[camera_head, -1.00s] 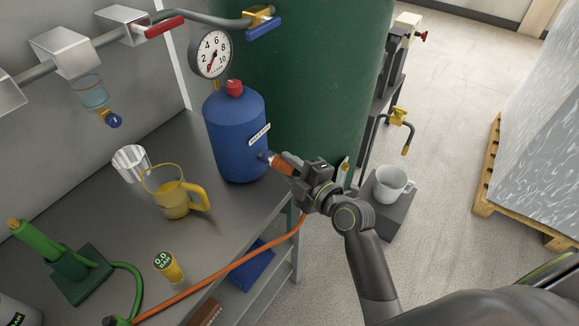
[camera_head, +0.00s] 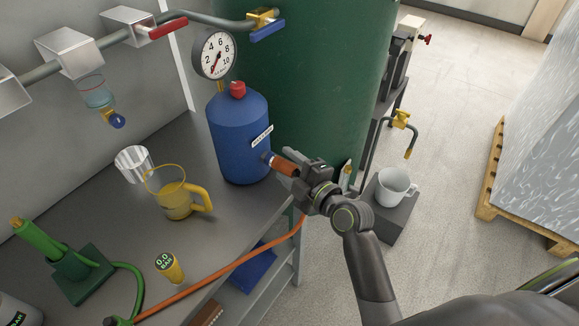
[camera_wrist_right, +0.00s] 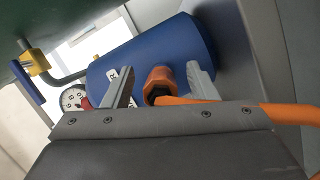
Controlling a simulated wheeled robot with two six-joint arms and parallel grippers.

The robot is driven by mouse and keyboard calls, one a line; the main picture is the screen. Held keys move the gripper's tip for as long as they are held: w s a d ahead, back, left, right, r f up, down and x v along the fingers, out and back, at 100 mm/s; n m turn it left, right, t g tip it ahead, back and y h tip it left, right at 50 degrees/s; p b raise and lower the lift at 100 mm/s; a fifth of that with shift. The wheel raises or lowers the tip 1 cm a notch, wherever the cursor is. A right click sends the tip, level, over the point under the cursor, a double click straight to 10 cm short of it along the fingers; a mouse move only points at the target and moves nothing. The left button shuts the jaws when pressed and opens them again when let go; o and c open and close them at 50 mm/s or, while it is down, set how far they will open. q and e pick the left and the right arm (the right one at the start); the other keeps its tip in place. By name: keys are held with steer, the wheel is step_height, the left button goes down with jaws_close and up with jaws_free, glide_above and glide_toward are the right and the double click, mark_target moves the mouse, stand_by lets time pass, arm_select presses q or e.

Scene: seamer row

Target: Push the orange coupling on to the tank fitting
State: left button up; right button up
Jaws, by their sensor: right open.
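The blue tank (camera_head: 240,135) stands upright on the grey bench, with a gauge on top and a short fitting (camera_head: 266,157) low on its right side. The orange coupling (camera_head: 284,166) sits in line with the fitting, its front end at it; whether it is fully seated I cannot tell. My right gripper (camera_head: 293,165) is open at the coupling. In the right wrist view the coupling (camera_wrist_right: 159,82) lies between my two spread fingers (camera_wrist_right: 160,88), in front of the tank (camera_wrist_right: 150,55), with a gap on the left side. My left gripper is not in view.
A white mug (camera_head: 393,187) stands right of my gripper.

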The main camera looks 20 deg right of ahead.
steer(key=b+v, duration=0.3)
steer(key=v, duration=1.4)
steer(key=shift+s+b, duration=0.2)
steer(key=shift+b, duration=0.1)
steer(key=shift+d, duration=0.1)
